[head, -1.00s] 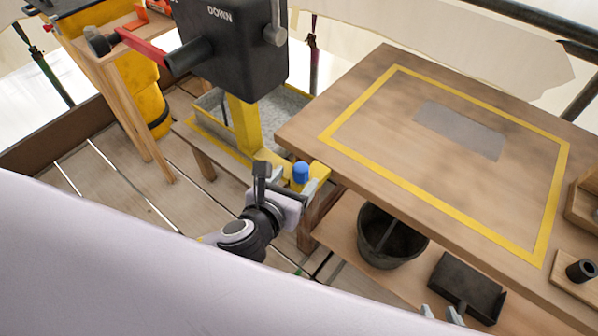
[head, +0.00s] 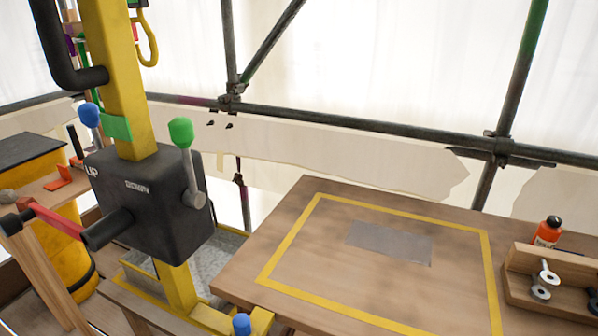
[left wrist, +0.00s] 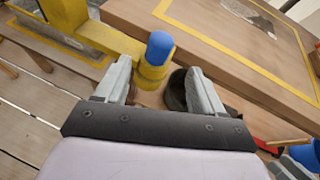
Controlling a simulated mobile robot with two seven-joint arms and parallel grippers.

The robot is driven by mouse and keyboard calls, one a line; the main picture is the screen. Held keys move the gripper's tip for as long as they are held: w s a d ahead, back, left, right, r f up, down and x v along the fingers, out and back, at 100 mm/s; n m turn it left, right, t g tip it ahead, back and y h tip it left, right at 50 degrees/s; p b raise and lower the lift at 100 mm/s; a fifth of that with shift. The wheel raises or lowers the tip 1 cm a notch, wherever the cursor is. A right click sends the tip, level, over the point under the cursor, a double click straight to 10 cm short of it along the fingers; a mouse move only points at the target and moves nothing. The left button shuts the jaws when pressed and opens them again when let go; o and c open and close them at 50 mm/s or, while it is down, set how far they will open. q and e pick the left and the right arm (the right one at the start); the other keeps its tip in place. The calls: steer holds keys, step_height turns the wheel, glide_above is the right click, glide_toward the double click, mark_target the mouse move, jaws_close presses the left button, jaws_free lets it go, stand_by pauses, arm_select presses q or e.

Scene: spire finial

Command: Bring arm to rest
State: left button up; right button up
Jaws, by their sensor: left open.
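My left gripper (left wrist: 158,85) is open and empty in the left wrist view. Its two grey fingers point at a blue-capped peg (left wrist: 160,48) on the yellow foot of the hoist, which stands beyond the fingertips. The blue cap (head: 241,324) also shows at the bottom of the head view.
The black control box (head: 150,205) with a green-knobbed lever (head: 181,132) sits on the yellow post at left. An orange bottle (head: 547,232) stands at right.

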arm_select(q)
steer(key=s+a+f+n+g, duration=0.1)
steer(key=s+a+f+n, duration=0.1)
steer(key=n, duration=0.9)
steer(key=s+a+f+n, duration=0.2)
steer(key=s+f+n, duration=0.3)
steer(key=n, duration=0.6)
steer(key=s+a+f+n+g, duration=0.1)
steer(key=f+n, duration=0.4)
steer(key=n, duration=0.6)
steer(key=s+a, duration=0.1)
steer(key=s, duration=0.1)
steer(key=shift+s+f+n+g+h, duration=0.15)
steer(key=shift+s+n+g+h, duration=0.15)
steer(key=shift+s+h, duration=0.1)
steer(key=shift+a, duration=0.1)
